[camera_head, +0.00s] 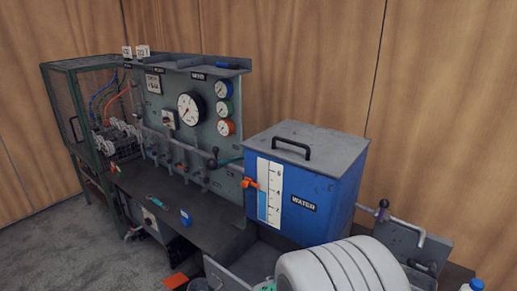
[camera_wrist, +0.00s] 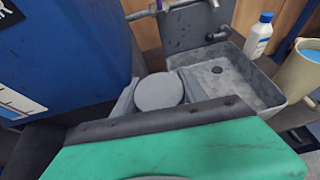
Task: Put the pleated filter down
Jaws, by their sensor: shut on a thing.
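My gripper (camera_wrist: 160,103) is mostly hidden behind the large green and black part that fills the bottom of the wrist view. A grey round-topped piece (camera_wrist: 158,91) shows just beyond that part, beside the sink. It appears to be the pleated filter in my gripper's grip, but its pleats and the contact with the fingers are hidden. I cannot tell how far it is above the surface below. In the head view neither the filter nor the fingers show clearly.
A blue water tank (camera_head: 303,190) stands close on the left in the wrist view. A grey sink (camera_wrist: 225,75) lies beyond, with a white bottle (camera_wrist: 258,38) and a beige jug (camera_wrist: 300,70) at its right. The dark bench (camera_head: 190,205) has small blue items on it.

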